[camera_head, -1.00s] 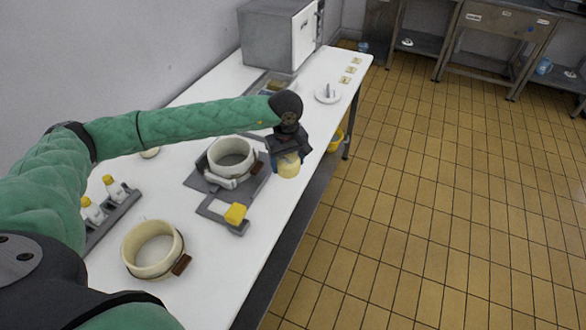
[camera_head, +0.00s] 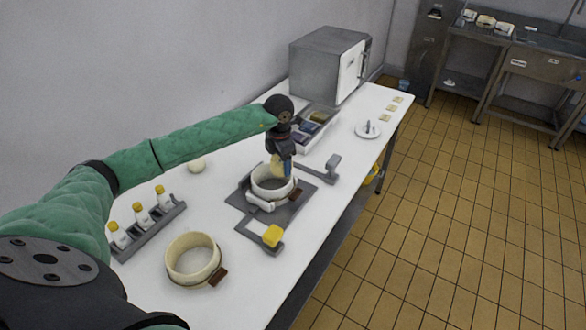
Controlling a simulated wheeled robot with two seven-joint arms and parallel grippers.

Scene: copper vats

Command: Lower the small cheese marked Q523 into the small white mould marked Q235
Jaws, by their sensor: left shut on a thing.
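My left gripper (camera_head: 284,168) points down and is shut on a small pale yellow cheese (camera_head: 277,168). The cheese is at the far rim of a round white mould (camera_head: 271,193) on a grey plate, partly over its opening. I cannot tell whether it is above the rim or partly inside. The gripper hides part of the cheese, and no marking can be read. A second round cream mould (camera_head: 194,276) with a brown tag stands nearer, empty. My right gripper is not in view.
A grey plate (camera_head: 238,196) with arms lies under the mould; a yellow block (camera_head: 272,235) sits on its near arm. A bottle rack (camera_head: 150,228) is at left, a tray (camera_head: 318,137) and a grey oven (camera_head: 325,65) behind. A white plate (camera_head: 360,132) stands at right.

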